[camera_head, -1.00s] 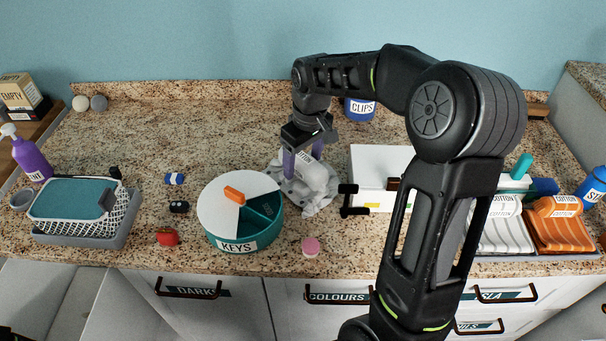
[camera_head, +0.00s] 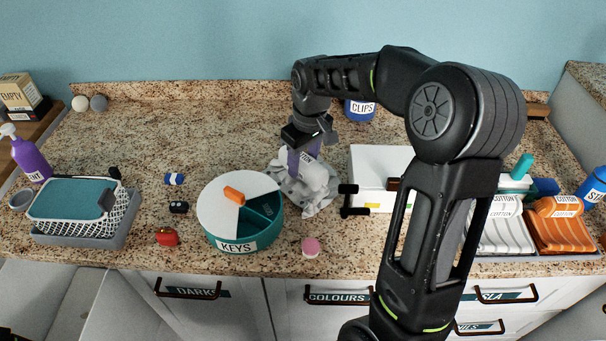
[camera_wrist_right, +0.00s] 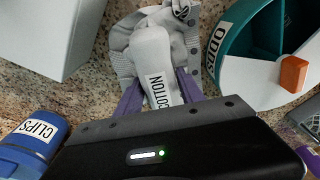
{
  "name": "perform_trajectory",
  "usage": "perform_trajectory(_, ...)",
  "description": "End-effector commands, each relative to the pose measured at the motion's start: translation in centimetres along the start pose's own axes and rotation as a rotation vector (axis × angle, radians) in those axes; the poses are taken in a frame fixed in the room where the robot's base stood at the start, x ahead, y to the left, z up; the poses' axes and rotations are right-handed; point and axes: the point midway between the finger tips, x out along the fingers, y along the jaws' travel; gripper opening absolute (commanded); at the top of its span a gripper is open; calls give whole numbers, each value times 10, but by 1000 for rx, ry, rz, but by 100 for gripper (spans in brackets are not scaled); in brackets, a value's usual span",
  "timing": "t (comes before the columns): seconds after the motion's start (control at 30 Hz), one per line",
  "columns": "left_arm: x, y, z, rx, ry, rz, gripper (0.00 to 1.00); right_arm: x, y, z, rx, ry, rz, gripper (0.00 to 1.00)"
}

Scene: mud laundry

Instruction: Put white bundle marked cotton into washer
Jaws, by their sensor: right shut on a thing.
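The bundle still appears to rest on the counter. My left gripper is not in view. I cannot identify a washer in these frames.
The KEYS box (camera_head: 225,238) stands close left of the bundle, and a white box (camera_head: 375,160) with a black handle stands close right. A blue CLIPS pot (camera_head: 360,110) is behind. Folded orange cloth (camera_head: 560,232) lies far right.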

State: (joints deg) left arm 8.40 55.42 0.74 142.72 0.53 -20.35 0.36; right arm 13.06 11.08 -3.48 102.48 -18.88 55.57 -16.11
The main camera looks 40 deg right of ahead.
Motion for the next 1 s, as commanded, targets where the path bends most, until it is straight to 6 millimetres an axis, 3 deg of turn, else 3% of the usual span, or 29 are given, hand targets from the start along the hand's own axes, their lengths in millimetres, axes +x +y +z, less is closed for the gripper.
perform_trajectory(0.43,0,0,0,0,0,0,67,0,0,0,0,0,0,0)
perform_trajectory(1.0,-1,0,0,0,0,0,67,-2,0,0,0,1,0,0)
